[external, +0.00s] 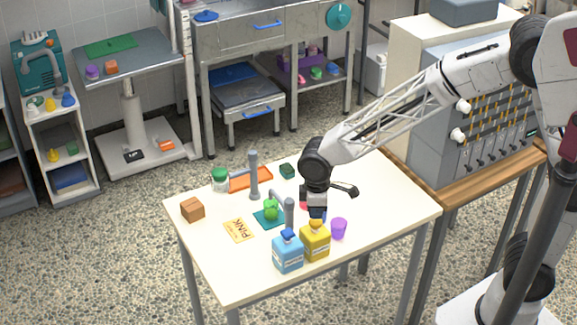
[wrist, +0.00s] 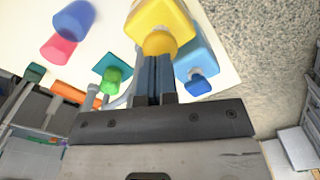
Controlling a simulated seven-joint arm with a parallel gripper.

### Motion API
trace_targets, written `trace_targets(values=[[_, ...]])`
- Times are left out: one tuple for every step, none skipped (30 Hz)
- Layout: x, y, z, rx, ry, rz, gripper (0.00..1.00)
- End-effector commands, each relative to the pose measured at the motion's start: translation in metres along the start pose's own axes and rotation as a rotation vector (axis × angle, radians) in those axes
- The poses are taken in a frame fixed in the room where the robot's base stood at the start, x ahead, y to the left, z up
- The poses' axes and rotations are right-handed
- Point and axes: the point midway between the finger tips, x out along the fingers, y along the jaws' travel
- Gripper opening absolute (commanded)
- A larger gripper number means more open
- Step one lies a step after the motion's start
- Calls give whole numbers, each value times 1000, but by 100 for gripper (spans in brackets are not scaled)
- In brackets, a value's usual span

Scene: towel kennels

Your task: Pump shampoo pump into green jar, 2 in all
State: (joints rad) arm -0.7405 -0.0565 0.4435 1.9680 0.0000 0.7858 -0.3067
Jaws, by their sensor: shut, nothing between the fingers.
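Two pump bottles stand side by side at the table's front: a blue one (external: 288,255) and a yellow one (external: 315,243). Their labels are too small to read, so I cannot tell which is shampoo. My gripper (external: 317,217) is shut and empty, pointing down close to the yellow bottle's pump head (wrist: 160,43); I cannot tell whether it touches. The blue bottle (wrist: 195,60) shows beside it in the wrist view. An open-looking green jar (external: 271,210) sits on a teal mat (external: 262,222). It also shows in the wrist view (wrist: 112,82).
Grey posts (external: 253,172) stand near the green jar. A purple cup (external: 339,229) stands right of the yellow bottle.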

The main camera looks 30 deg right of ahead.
Motion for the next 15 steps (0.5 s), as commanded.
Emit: trace_targets(values=[[1, 0, 0, 0, 0, 0, 0], [2, 0, 0, 0, 0, 0, 0], [3, 0, 0, 0, 0, 0, 0], [4, 0, 0, 0, 0, 0, 0], [4, 0, 0, 0, 0, 0, 0], [6, 0, 0, 0, 0, 0, 0], [6, 0, 0, 0, -1, 0, 0], [7, 0, 0, 0, -1, 0, 0], [8, 0, 0, 0, -1, 0, 0], [9, 0, 0, 0, -1, 0, 0], [10, 0, 0, 0, -1, 0, 0], [11, 0, 0, 0, -1, 0, 0], [11, 0, 0, 0, -1, 0, 0], [12, 0, 0, 0, -1, 0, 0], [13, 0, 0, 0, -1, 0, 0]])
